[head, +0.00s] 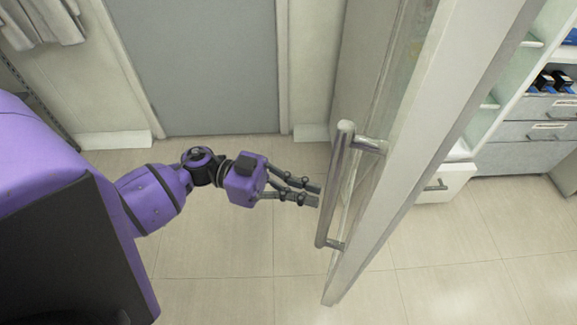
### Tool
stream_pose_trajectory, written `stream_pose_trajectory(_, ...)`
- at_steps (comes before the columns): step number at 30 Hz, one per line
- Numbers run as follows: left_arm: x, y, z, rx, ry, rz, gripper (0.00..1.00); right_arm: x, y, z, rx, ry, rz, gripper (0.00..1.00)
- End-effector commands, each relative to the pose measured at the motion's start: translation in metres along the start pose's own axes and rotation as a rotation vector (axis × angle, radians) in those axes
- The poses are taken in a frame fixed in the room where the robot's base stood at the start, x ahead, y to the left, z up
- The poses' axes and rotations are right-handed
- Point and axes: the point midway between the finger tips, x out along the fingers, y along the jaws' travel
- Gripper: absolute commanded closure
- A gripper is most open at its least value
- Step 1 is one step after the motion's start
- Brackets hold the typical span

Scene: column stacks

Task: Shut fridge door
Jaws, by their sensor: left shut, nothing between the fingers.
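The fridge door (440,130) stands open in the head view, swung out toward me and seen nearly edge-on. It has a light frame with a glass panel. A long metal bar handle (336,185) runs along its left face. My left gripper (316,194) is shut and empty, with its fingertips just left of the handle. I cannot tell whether they touch it. The fridge interior with pale shelves (490,100) shows to the right behind the door. My right gripper is not in view.
A grey room door (205,65) is in the back wall. Right of the fridge is a grey drawer cabinet (530,135) with dark and blue items above it. A white drawer front (445,184) sits low behind the fridge door. The tiled floor (230,270) is clear.

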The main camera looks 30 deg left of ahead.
Motion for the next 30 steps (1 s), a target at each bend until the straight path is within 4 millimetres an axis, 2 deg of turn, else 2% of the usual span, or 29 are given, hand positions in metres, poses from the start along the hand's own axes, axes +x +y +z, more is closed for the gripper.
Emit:
stream_pose_trajectory(1,0.013,0.000,-0.004,0.004,0.006,0.001,1.00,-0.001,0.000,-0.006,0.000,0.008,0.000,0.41)
stream_pose_trajectory(6,0.045,0.000,-0.003,0.004,0.005,0.000,1.00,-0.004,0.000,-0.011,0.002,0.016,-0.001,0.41)
stream_pose_trajectory(12,0.068,0.000,-0.002,0.002,0.003,-0.001,1.00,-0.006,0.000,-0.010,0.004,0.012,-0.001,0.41)
stream_pose_trajectory(30,0.076,-0.001,-0.001,0.001,0.001,-0.004,1.00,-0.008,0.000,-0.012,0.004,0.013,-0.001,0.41)
